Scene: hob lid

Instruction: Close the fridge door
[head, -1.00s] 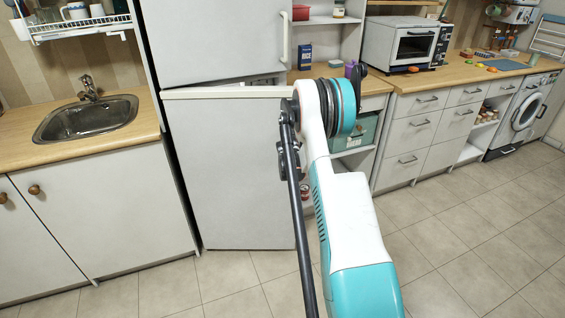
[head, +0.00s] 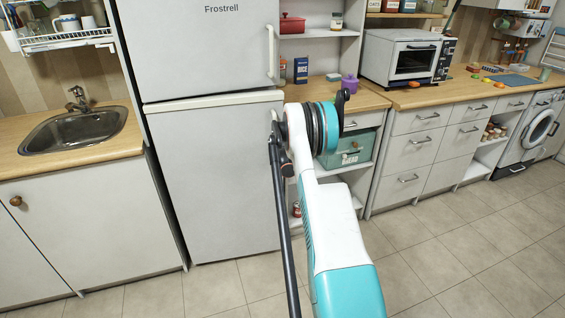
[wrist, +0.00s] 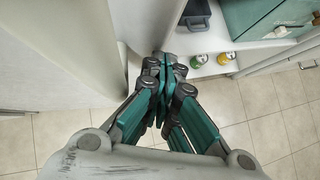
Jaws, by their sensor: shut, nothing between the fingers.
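The fridge is white, with an upper door (head: 200,45) marked "Frostrell" and a lower door (head: 215,180). In the head view the lower door sits nearly flush under the upper one; whether it is fully closed I cannot tell. My arm hides the lower door's right edge. In the wrist view my gripper (wrist: 165,68) has its fingers together and empty. A pale upright surface, likely the fridge door (wrist: 65,60), stands just left of it; contact is unclear. In the head view the fingers are hidden behind my arm.
A shelf unit with a green bread box (head: 345,152) stands right of the fridge; cans (wrist: 196,61) stand on its lower shelf. A sink counter (head: 75,125) is at left. A toaster oven (head: 405,58) stands on the right counter. The tiled floor (head: 450,245) is clear.

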